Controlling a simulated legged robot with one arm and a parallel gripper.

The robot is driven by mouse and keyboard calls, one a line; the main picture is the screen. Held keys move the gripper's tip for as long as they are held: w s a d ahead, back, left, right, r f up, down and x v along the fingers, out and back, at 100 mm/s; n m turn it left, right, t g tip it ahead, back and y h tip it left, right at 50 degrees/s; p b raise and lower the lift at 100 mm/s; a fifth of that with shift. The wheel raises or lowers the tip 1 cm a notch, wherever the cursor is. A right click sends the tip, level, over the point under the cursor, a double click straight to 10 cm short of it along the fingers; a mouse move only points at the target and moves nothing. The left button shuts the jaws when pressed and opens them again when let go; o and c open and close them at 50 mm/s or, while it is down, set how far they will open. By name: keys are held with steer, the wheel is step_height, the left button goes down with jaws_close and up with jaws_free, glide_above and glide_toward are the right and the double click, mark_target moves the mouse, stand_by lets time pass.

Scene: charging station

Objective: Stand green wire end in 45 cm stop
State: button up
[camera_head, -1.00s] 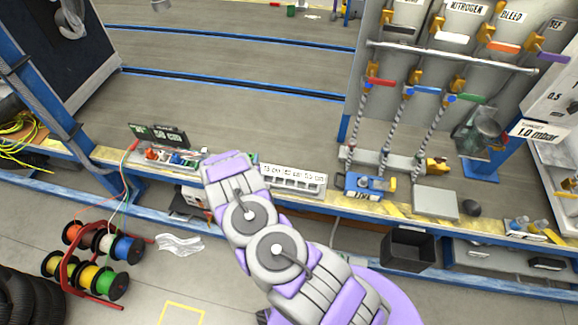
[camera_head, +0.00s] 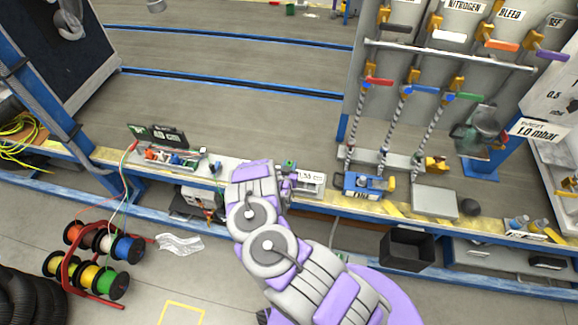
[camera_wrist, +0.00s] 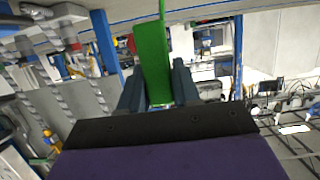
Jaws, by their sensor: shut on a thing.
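My gripper (camera_wrist: 158,88) is shut on a green block-like piece, the green wire end (camera_wrist: 152,60), which stands up between the dark fingers in the wrist view. A thin green strand runs up from its top. In the head view my gripper (camera_head: 289,181) is over the left part of the white labelled stop strip (camera_head: 312,179), with a small green bit (camera_head: 290,164) showing beside it. Only the strip's right end, with a cm label, shows; my arm hides the other slots, including the 45 cm stop. I cannot tell whether the wire end touches the strip.
A tray of coloured connectors (camera_head: 170,155) lies left on the bench. A blue device (camera_head: 362,186) and a grey plate (camera_head: 434,201) stand to the right. A rack of wire spools (camera_head: 100,255) is on the floor, and a black bin (camera_head: 407,250) is below the bench edge.

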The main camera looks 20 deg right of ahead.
steer(key=shift+a+f+b, duration=0.15)
steer(key=shift+f+b, duration=0.7)
steer(key=shift+f, duration=0.1)
steer(key=shift+a+f+b, duration=0.15)
steer(key=shift+f+b, duration=0.65)
steer(key=shift+f, duration=0.15)
steer(key=shift+d+f+b, duration=0.2)
steer(key=shift+f+b, duration=0.6)
steer(key=shift+f, duration=0.2)
steer(key=shift+f+b, duration=1.45)
steer(key=shift+f, duration=0.55)
steer(key=o, duration=1.1)
steer(key=shift+s+a, duration=0.1)
steer(key=p+v, duration=0.2)
steer(key=v, duration=1.5)
steer(key=shift+p, duration=0.35)
steer(key=shift+a+r, duration=0.1)
steer(key=shift+r, duration=0.05)
